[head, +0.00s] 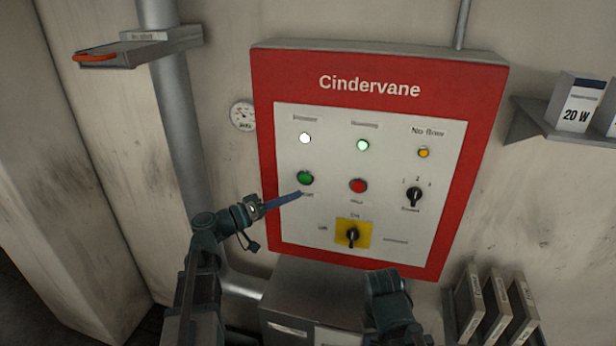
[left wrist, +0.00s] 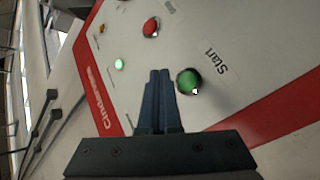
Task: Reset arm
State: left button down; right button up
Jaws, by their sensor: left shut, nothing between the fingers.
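My left gripper (head: 297,195) is shut and empty, in front of the red-framed control panel (head: 384,70) marked Cindervane. Its blue fingertips are just below and left of the green button (head: 305,178) in the head view. In the left wrist view the closed fingers (left wrist: 160,74) are beside the green button (left wrist: 188,81), labelled Start; I cannot tell whether they touch the panel. The red button (head: 358,185) is to the right and also shows in the left wrist view (left wrist: 151,27). Part of my right arm shows at the bottom; its fingers do not show.
The panel also has a white lamp (head: 305,138), a green lamp (head: 362,145), an amber lamp (head: 423,153), a black selector (head: 414,196) and a rotary switch on a yellow plate (head: 352,236). Shelves stick out at the upper left (head: 150,52) and right (head: 540,125). Binders (head: 497,305) stand lower right.

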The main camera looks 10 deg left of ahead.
pick_arm(q)
jog(key=s+d+f+m+g+y+b, duration=0.2)
jog(key=s+d+f+g, duration=0.35)
jog(key=d+f, duration=0.4)
jog(key=s+d+f+m+g+y+b, duration=0.1)
jog(key=s+d+f+g+y+b, duration=0.15)
jog(key=s+d+f+g, duration=0.5)
jog(key=s+a+f+m+y+b, duration=0.1)
jog(key=s+a+f+y+b, duration=0.1)
jog(key=s+f+y, duration=0.7)
jog(key=shift+a+f+y, duration=0.2)
jog(key=shift+f+y, duration=0.75)
jog(key=shift+f, duration=1.05)
